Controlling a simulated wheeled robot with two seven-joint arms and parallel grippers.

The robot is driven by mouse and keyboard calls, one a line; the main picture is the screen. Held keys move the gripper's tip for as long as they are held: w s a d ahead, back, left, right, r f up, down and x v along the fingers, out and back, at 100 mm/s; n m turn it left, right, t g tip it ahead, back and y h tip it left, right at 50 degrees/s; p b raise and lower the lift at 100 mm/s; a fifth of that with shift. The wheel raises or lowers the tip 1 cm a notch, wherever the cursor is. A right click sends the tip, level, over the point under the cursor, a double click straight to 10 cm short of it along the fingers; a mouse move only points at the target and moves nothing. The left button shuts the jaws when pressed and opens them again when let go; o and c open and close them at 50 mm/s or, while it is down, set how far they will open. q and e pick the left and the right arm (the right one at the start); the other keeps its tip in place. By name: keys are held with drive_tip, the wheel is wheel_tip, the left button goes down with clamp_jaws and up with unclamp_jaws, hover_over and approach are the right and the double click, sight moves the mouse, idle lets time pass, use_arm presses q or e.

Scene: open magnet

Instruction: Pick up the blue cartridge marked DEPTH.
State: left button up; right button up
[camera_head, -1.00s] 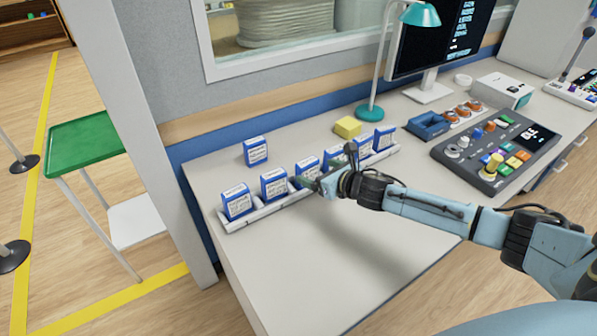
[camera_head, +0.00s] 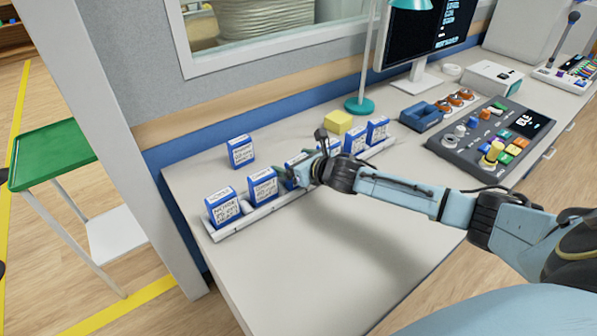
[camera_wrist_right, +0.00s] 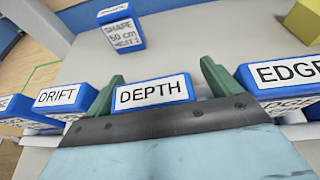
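The blue DEPTH cartridge (camera_wrist_right: 152,92) has a white label and stands in the middle of the right wrist view. In the head view it appears to be the third cartridge (camera_head: 296,158) in the row, partly hidden by my right gripper. My right gripper (camera_wrist_right: 163,88) is open, with one green finger on each side of the DEPTH cartridge. A gap shows between the right-hand finger and the cartridge; I cannot tell whether the left-hand finger touches it. My right gripper (camera_head: 287,175) also shows in the head view at the row. My left gripper is not in view.
The DRIFT cartridge (camera_wrist_right: 62,98) and EDGE cartridge (camera_wrist_right: 285,72) flank it closely in a white rack (camera_head: 262,212). The SHAPE cartridge (camera_wrist_right: 120,27) stands alone behind. A yellow block (camera_head: 338,122), lamp and control panel (camera_head: 490,140) are farther right. The front desk is clear.

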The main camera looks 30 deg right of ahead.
drive_tip(key=shift+f, duration=0.35)
drive_tip(key=c, duration=1.1)
drive_tip(key=shift+o, duration=0.2)
